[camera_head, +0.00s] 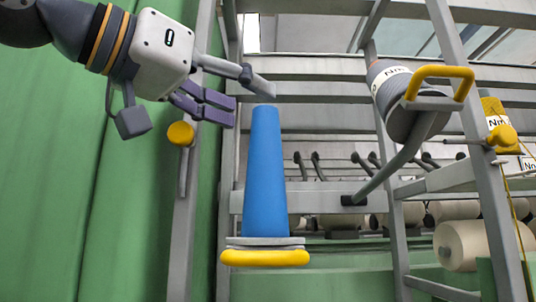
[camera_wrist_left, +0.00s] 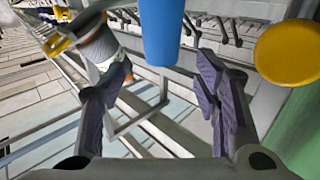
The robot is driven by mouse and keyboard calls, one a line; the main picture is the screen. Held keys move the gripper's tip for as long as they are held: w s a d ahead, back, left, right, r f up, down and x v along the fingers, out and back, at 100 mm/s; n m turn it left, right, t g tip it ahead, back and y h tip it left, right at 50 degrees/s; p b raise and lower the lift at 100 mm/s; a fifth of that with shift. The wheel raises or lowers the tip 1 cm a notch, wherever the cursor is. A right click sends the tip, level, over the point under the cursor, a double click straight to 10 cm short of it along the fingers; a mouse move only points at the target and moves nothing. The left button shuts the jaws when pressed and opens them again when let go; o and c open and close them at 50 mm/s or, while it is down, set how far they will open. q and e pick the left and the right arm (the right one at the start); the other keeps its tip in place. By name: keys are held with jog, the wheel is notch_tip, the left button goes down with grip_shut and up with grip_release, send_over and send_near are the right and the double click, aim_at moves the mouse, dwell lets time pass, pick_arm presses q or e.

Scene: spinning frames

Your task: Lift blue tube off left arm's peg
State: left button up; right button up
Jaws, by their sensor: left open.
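The blue tube (camera_head: 265,172) stands upright, tapering towards its top, on a grey disc with a yellow rim (camera_head: 265,257) in the middle of the head view. The peg inside it is hidden. My left gripper (camera_head: 252,105) is open at the tube's upper end, its fingers pointing right and slightly down. In the left wrist view the blue tube (camera_wrist_left: 162,30) shows at the top middle, beyond the gap between the purple finger pads (camera_wrist_left: 157,88). Nothing is between the pads, and I cannot tell whether a finger touches the tube. My right gripper is not in view.
A grey bobbin (camera_head: 399,110) with a yellow handle (camera_head: 440,76) sits on a slanted arm at the right. A yellow knob (camera_head: 181,133) is on a post just below my left gripper. Grey frame bars stand behind, and a green panel (camera_head: 50,180) fills the left.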

aim_at(256, 112)
pick_arm(q)
jog(key=x, duration=0.5)
jog(key=shift+w+d+f, duration=0.15)
jog(key=shift+w+f, duration=0.15)
jog(key=shift+f, duration=0.1)
jog(key=shift+s, duration=0.1)
jog(key=shift+c, duration=1.1)
jog(key=c, duration=1)
jog(key=shift+o, duration=0.2)
